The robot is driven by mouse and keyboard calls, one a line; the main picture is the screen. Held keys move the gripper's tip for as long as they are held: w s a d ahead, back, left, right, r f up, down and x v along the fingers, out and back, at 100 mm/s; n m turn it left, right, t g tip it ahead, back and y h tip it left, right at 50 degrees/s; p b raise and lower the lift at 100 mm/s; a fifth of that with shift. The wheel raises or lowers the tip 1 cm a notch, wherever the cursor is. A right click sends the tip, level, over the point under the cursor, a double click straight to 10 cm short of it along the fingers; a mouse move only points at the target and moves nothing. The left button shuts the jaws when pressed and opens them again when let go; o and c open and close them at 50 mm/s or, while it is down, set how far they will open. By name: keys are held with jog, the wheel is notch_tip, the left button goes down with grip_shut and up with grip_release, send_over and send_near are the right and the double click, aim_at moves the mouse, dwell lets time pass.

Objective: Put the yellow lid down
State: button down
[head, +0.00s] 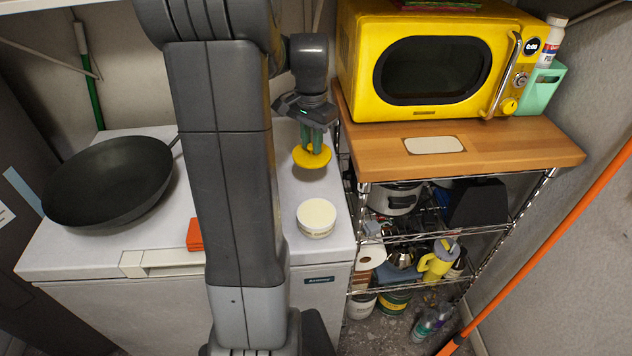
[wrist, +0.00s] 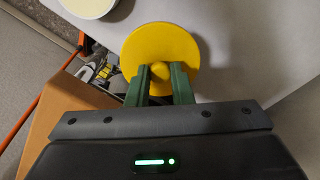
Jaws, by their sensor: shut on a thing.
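The yellow lid (head: 312,156) is a round disc with a small knob. My gripper (head: 314,140) is shut on the knob and holds the lid over the right part of the white appliance top (head: 270,262). In the wrist view the lid (wrist: 165,50) shows face-on, its knob between the green fingers of my gripper (wrist: 160,78). Whether the lid touches the surface or hangs a little above it, I cannot tell. A white round tub (head: 316,218) with a pale top stands on the appliance top, nearer the front than the lid. Part of the tub shows in the wrist view (wrist: 88,5).
A black pan (head: 110,182) lies at the left of the appliance top, and an orange-red block (head: 194,234) near its front edge. A wooden-topped rack (head: 500,147) with a yellow microwave (head: 425,60) stands close on the right. Clear white surface surrounds the tub.

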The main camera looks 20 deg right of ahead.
jog(key=f, duration=1)
jog(key=shift+w, duration=0.2)
jog(key=shift+f, duration=0.2)
jog(key=c, duration=1.3)
grip_release()
notch_tip(320, 180, up, 12)
jog(key=shift+r, duration=0.2)
